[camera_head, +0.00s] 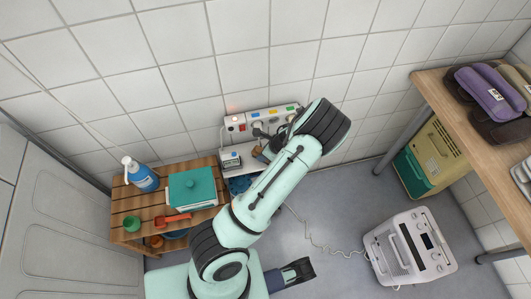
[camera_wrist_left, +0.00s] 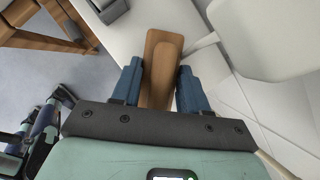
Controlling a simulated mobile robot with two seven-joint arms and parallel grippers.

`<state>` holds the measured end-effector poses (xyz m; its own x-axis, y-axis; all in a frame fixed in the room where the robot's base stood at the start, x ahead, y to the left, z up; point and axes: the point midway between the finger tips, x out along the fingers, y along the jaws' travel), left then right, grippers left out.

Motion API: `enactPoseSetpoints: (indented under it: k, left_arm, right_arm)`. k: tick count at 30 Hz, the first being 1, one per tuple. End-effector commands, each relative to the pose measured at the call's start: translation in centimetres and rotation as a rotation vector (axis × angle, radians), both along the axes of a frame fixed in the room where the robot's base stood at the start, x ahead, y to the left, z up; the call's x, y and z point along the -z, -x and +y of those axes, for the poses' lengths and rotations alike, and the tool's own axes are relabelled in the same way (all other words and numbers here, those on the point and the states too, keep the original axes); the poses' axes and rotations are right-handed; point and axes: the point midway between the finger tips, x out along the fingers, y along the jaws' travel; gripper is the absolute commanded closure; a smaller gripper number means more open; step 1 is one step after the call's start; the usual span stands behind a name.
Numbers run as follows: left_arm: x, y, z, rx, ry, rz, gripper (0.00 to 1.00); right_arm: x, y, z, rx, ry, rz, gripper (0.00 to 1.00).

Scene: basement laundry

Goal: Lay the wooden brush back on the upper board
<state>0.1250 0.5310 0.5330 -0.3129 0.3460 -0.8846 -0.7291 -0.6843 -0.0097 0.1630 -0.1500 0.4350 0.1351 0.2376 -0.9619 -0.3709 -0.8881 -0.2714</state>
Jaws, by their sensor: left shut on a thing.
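The wooden brush (camera_wrist_left: 163,65) is between the two blue fingers of my left gripper (camera_wrist_left: 160,88) in the left wrist view. The gripper is shut on it. In the head view my left gripper (camera_head: 268,148) is mostly hidden by my arm, near the wall beside the shelf's right end. A small brown part of the brush (camera_head: 260,153) shows there. The slatted upper board (camera_head: 150,203) of the wooden shelf is at the left. My right gripper (camera_head: 297,271) shows dark at the bottom middle; its fingers cannot be read.
A power strip (camera_head: 263,122) is on the wall behind. A white appliance (camera_head: 409,246) stands on the floor at right.

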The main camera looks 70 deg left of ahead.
Motion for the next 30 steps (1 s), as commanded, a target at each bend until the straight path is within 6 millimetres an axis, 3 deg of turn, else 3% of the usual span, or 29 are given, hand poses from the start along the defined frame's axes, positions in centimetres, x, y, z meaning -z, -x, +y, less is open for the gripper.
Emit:
enactPoseSetpoints:
  k: [2,12,13,15,25,30]
  left_arm:
    - [0.9,0.0,0.7,-0.005,-0.001,-0.001,1.00]
    - [1.1,0.0,0.8,-0.001,0.002,-0.001,1.00]
    - [1.0,-0.1,0.7,-0.001,0.001,-0.002,0.46]
    - [1.0,0.0,0.8,-0.001,0.001,-0.002,0.31]
    - [0.6,-0.1,0.7,-0.002,0.001,-0.002,0.31]
    - [-1.6,-0.9,-0.1,0.001,0.001,-0.005,0.31]
  right_arm:
    - [0.8,-0.8,-0.4,0.010,0.011,-0.021,1.00]
    - [0.8,-1.0,-0.5,0.011,0.014,-0.028,1.00]
    - [0.7,-1.0,-0.5,0.011,0.014,-0.028,1.00]
    - [0.7,-1.0,-0.5,0.011,0.014,-0.028,1.00]
    - [0.5,-0.9,-0.4,0.009,0.011,-0.023,1.00]
    - [-0.5,0.3,0.2,-0.004,-0.004,0.008,1.00]
